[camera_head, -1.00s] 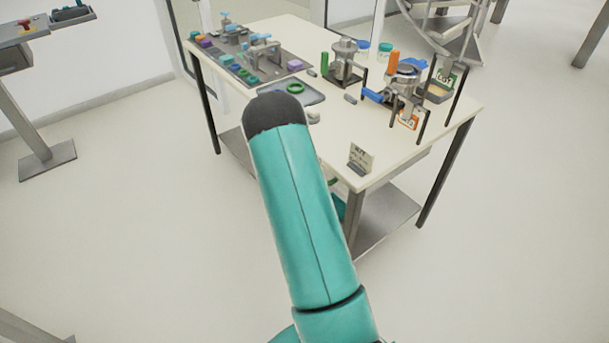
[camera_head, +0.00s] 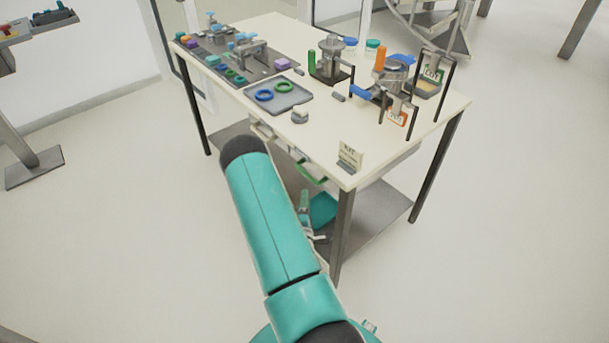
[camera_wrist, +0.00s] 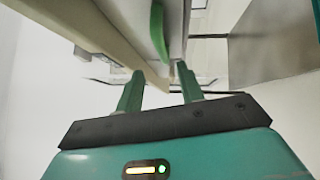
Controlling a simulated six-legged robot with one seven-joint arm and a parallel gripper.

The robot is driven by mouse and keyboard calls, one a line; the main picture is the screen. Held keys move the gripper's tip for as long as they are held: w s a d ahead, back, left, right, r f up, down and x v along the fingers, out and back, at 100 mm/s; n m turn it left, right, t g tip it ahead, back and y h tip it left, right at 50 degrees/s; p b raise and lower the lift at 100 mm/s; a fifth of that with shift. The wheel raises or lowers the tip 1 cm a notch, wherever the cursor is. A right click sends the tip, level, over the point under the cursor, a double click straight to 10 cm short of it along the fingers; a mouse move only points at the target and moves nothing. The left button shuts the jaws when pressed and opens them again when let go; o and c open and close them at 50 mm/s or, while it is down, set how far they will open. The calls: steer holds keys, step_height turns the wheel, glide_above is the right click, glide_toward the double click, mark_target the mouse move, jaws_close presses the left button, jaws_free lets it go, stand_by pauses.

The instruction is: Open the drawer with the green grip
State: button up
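The green grip (camera_head: 311,174) is a curved bar on a pale drawer front under the near long edge of the white worktable, close to the near corner. In the wrist view the green grip (camera_wrist: 158,32) shows at the top, beyond the fingertips. My gripper (camera_wrist: 159,68) has its two teal fingers apart, with nothing seen between them. The fingers are apart from the grip. In the head view my arm hides part of the table's side, and my gripper is only partly seen below the grip. The drawer looks shut.
The worktable (camera_head: 240,93) carries a tray (camera_head: 292,101) with blue and green rings, metal fixtures and a small sign (camera_head: 350,158). A teal bin (camera_head: 323,209) seems to stand on the lower shelf (camera_head: 372,222). A table leg (camera_head: 341,235) stands near the grip. The floor around is clear.

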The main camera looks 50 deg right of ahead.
mark_target(307, 173)
steer(key=x, duration=1.1)
steer(key=shift+w+a+f, duration=0.1)
steer(key=shift+w+a, duration=0.05)
jaws_close()
